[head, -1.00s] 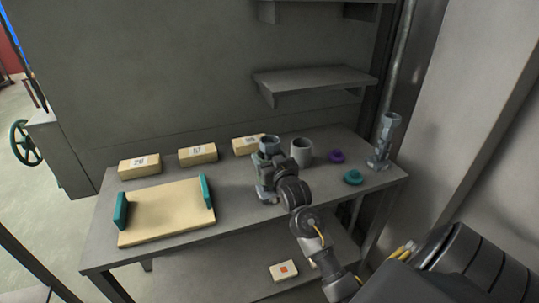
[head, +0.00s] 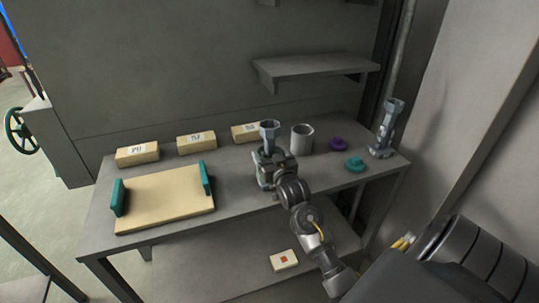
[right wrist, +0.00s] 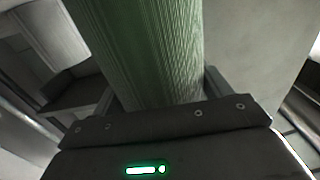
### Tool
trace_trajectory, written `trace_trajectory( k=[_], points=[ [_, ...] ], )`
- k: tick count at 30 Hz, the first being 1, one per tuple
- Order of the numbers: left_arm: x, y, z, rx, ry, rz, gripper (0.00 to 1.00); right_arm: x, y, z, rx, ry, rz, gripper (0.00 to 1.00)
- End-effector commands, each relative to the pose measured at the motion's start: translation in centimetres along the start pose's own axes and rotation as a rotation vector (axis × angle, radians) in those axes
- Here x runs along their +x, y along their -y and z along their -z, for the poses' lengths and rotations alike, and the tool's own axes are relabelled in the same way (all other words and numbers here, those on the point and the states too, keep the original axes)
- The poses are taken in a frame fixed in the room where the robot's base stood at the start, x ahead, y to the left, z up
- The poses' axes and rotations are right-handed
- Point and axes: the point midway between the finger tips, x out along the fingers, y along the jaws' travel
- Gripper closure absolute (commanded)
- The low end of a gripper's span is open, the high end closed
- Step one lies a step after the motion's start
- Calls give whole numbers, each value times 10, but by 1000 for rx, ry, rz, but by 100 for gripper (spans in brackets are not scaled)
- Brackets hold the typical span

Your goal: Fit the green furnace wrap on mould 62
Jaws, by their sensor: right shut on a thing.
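My right gripper (head: 270,166) is shut around a grey mould-like piece with a flared cup top (head: 269,130), which stands upright over the table. In the right wrist view the held thing shows as a tall, ribbed, green-looking column (right wrist: 150,50). A similar grey piece (head: 386,130) stands at the table's right end. A green-teal ring-like piece (head: 355,165) and a purple one (head: 338,144) lie between them. I cannot tell which thing is the wrap, and I can read no 62. My left gripper is out of view.
A cream board (head: 165,200) with teal upright ends lies on the table's left. Behind it are several cream blocks with labels (head: 137,153). A grey pot (head: 302,139) stands behind the held piece. A wall shelf (head: 315,70) overhangs the back. A small block (head: 284,260) lies below.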

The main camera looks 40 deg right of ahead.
Motion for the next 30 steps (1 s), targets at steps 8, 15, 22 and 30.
trace_trajectory(
  k=[8,15,22,30],
  points=[
    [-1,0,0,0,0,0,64,0,0,0,0,0,0,45],
    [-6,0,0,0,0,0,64,-1,0,1,0,1,0,45],
    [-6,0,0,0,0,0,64,-1,0,0,0,1,0,45],
    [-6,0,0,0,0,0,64,-1,0,0,0,0,0,0]
  ],
)
